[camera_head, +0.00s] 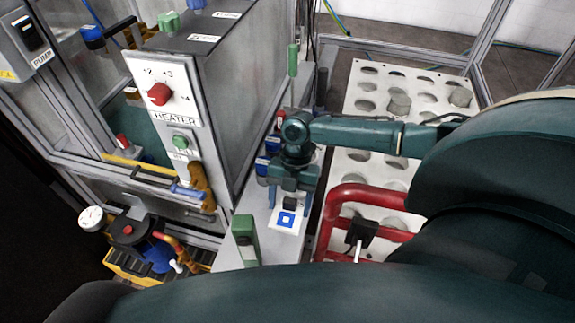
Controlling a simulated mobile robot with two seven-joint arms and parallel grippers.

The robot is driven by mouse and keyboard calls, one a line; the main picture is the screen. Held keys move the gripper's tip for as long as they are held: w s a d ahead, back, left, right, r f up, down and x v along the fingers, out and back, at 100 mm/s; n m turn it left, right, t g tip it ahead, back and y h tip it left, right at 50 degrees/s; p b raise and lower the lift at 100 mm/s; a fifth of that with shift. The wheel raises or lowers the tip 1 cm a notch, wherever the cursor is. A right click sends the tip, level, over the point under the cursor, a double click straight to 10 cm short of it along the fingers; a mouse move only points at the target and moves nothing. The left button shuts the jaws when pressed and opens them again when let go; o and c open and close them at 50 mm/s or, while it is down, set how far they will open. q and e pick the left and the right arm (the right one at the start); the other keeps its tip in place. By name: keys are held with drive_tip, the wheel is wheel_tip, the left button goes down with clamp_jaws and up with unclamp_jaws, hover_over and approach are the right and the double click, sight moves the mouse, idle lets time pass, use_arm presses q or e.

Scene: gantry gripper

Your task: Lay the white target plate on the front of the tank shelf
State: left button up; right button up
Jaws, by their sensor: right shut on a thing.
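The white target plate (287,222) has a blue square mark and a small black block (290,204) at its far edge. My right gripper (290,194) points down over that edge, its two fingers on either side of the black block, and is shut on it. The plate is over the front part of the grey tank shelf (263,200), near its right edge. Whether the plate touches the shelf or hangs just above it, I cannot tell. My left gripper is not in view.
A green block (245,240) stands on the shelf left of the plate. The heater box (165,95) rises to the left. A red tubular frame (345,200) and a white panel with round holes (425,85) are at right. Blue fittings crowd the shelf behind my gripper.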

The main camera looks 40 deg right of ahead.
drive_tip(key=shift+f, duration=1.8)
drive_tip(key=shift+f+b, duration=0.15)
drive_tip(key=shift+b, duration=0.15)
drive_tip(key=shift+f, duration=0.1)
drive_tip(key=o, duration=1)
drive_tip(key=shift+r, duration=0.45)
drive_tip(key=v, duration=1.1)
drive_tip(key=shift+r, duration=0.3)
drive_tip(key=shift+w, duration=0.1)
